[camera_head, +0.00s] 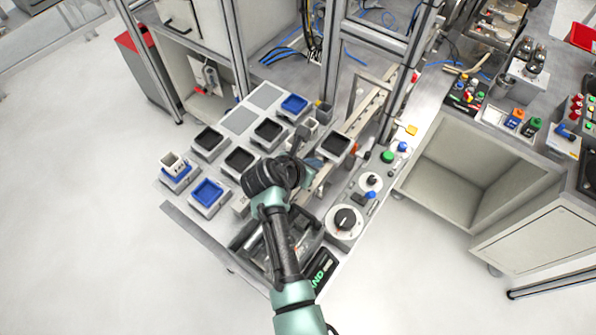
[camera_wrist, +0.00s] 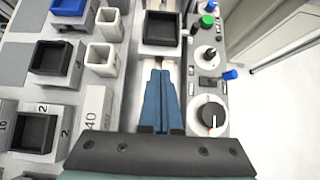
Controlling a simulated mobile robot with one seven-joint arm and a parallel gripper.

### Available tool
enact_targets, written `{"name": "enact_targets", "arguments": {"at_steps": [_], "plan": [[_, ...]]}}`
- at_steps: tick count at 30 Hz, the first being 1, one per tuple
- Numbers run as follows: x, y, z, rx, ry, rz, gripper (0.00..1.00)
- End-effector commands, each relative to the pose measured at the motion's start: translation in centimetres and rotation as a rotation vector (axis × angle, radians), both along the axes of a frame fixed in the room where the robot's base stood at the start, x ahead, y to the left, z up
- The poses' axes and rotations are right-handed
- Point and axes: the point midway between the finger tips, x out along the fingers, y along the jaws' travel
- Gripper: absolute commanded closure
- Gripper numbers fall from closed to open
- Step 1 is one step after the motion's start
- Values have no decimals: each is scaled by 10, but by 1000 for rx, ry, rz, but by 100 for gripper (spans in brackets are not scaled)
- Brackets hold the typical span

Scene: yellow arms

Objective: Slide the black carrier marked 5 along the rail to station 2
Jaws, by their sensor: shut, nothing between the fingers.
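A black square carrier (camera_wrist: 163,28) sits on the rail at the top middle of the wrist view. In the head view it is the black tray (camera_head: 335,145) just right of my wrist. I cannot read a 5 on it. My gripper (camera_wrist: 161,68) has its blue fingers together, with nothing between them. The fingers lie over the rail, with their tips just on the near side of the carrier. I cannot tell whether they touch it. The near part of the rail is hidden under the fingers and wrist. I cannot make out a station 2 mark beside the rail.
Left of the rail stand white square cups (camera_wrist: 100,58), a block marked 40 (camera_wrist: 96,108) and black and blue trays, including a black tray (camera_wrist: 36,132) beside a 2. On the right is a panel with a black dial (camera_wrist: 211,115) and a blue knob (camera_wrist: 231,74).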

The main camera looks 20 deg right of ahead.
Motion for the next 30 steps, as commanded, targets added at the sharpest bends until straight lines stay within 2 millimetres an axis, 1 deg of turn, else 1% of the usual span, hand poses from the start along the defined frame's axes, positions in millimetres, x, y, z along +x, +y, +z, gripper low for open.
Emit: {"name": "enact_targets", "arguments": {"at_steps": [1,9,15,21,30], "plan": [[-4,6,5,1,-2,2,100],[-23,30,35,0,-2,2,100],[-33,43,53,0,-2,3,100],[-38,48,60,0,1,2,100],[-37,49,62,4,-9,-1,100]]}}
